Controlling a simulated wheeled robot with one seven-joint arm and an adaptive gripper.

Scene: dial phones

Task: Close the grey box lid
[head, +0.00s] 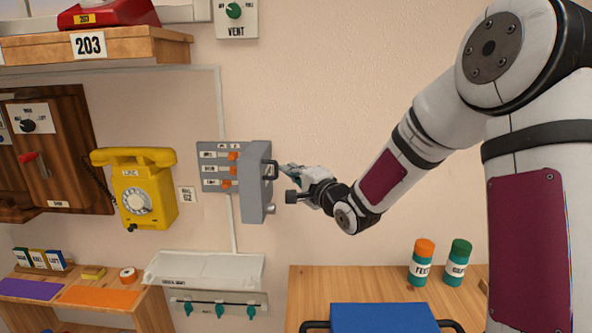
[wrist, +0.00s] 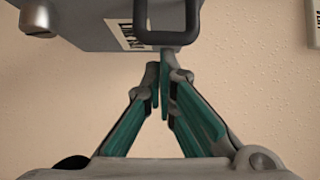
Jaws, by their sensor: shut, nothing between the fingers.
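The grey box (head: 212,167) is fixed to the wall, with orange switches and labels inside it. Its grey lid (head: 254,182) hangs open on the right side, swung out from the wall, with a dark handle (head: 270,170) on its outer face. My gripper (head: 286,169) is shut and empty, just to the right of the lid beside the handle. In the wrist view, the teal fingertips (wrist: 163,85) meet just below the lid's edge and the dark handle loop (wrist: 152,22). I cannot tell if they touch the lid.
A yellow dial phone (head: 137,187) hangs left of the box. A white tray (head: 204,271) is on the wall below. A wooden table (head: 310,285) at lower right holds two capped canisters (head: 422,264) and a blue case (head: 380,318). The wall right of the lid is bare.

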